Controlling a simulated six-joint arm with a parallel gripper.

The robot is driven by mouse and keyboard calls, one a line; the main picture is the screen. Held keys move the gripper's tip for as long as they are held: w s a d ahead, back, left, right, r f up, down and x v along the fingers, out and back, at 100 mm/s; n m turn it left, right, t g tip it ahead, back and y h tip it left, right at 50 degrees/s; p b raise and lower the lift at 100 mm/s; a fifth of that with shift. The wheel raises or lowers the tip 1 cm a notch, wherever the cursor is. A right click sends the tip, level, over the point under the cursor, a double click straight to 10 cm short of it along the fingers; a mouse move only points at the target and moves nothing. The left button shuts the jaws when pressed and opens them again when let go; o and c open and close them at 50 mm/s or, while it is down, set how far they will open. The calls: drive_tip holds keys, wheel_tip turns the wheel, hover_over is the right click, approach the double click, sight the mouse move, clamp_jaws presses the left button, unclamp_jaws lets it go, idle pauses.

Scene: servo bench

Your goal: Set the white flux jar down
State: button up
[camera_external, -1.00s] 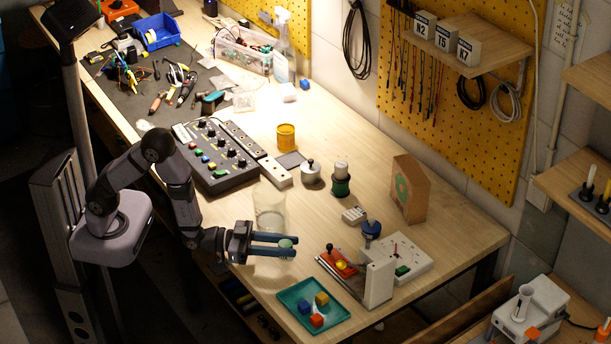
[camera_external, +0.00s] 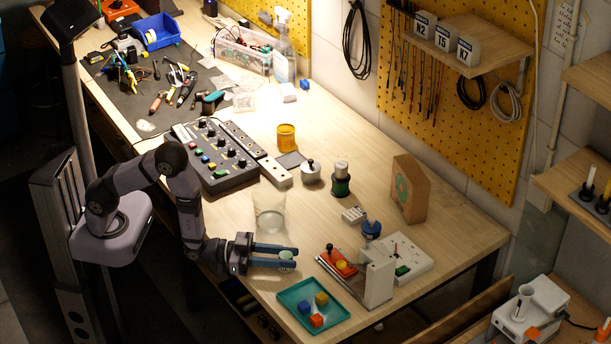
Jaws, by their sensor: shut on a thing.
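The white flux jar (camera_external: 286,254) shows as a small pale round thing between the fingertips of my gripper (camera_external: 284,257). The blue fingers are shut on it and hide most of its sides. My gripper reaches in from the left, low over the front part of the wooden bench. I cannot tell whether the base of the jar touches the bench top.
A clear beaker (camera_external: 269,212) stands just behind my gripper. A teal tray (camera_external: 285,296) with several coloured cubes lies in front, and a lever fixture (camera_external: 378,281) stands to the right. The control box (camera_external: 228,179) is further back. Bare bench lies right of the beaker.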

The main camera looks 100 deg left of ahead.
drive_tip(key=o, duration=1.1)
drive_tip(key=shift+r, duration=0.1)
drive_tip(key=shift+s, duration=0.55)
drive_tip(key=shift+s+d, duration=0.15)
drive_tip(key=shift+s, duration=1.5)
drive_tip(key=shift+s+d, duration=0.1)
drive_tip(key=shift+s, duration=1.5)
drive_tip(key=shift+w, duration=0.1)
